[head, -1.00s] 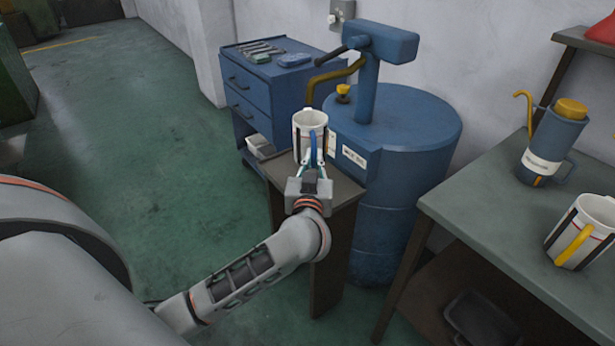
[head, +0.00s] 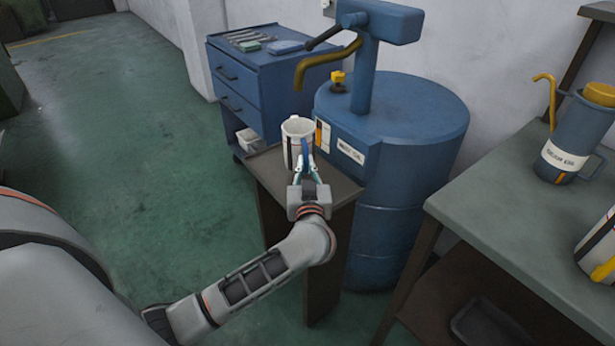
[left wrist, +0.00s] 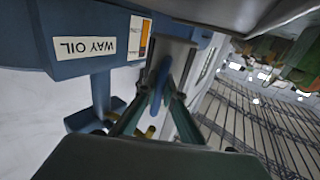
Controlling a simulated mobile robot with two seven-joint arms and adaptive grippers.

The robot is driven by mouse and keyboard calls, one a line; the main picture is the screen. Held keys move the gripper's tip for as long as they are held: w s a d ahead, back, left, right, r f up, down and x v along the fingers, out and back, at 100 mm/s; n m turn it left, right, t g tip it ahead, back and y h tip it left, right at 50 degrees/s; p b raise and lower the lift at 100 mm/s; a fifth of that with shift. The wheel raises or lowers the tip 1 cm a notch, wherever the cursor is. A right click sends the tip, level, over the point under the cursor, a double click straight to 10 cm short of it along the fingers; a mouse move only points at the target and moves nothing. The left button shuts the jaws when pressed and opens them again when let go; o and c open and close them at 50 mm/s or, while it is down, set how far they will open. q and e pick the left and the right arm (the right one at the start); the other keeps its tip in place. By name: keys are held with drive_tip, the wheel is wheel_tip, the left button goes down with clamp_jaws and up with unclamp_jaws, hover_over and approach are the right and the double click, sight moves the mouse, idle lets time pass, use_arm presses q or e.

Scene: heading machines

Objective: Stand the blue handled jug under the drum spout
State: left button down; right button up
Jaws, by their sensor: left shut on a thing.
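The white jug with a blue handle and dark stripe (head: 296,131) is upright at the brown stand (head: 340,190) in front of the blue drum (head: 415,125). My left gripper (head: 307,172) is shut on its blue handle (left wrist: 161,82), which also shows in the left wrist view. The drum's mustard spout (head: 318,66) bends down, its end above the jug's mouth in the head view with a gap between. I cannot tell whether the jug's base touches the stand or hangs just above it. My right gripper is out of view.
A blue drawer cabinet (head: 232,92) with tools stands behind left. A grey bench (head: 490,210) at right holds a blue can with a yellow lid (head: 575,140) and a white jug with a yellow handle (head: 602,252). Green floor (head: 130,160) is open at left.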

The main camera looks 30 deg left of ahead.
use_arm(q)
wheel_tip(320, 180, down, 4)
drive_tip(key=shift+r+b, duration=0.1)
drive_tip(key=shift+b, duration=0.45)
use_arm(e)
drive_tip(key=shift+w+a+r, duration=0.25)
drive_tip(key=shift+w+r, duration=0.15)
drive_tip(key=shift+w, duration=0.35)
use_arm(q)
drive_tip(key=c, duration=2.3)
unclamp_jaws()
drive_tip(key=shift+o, duration=0.7)
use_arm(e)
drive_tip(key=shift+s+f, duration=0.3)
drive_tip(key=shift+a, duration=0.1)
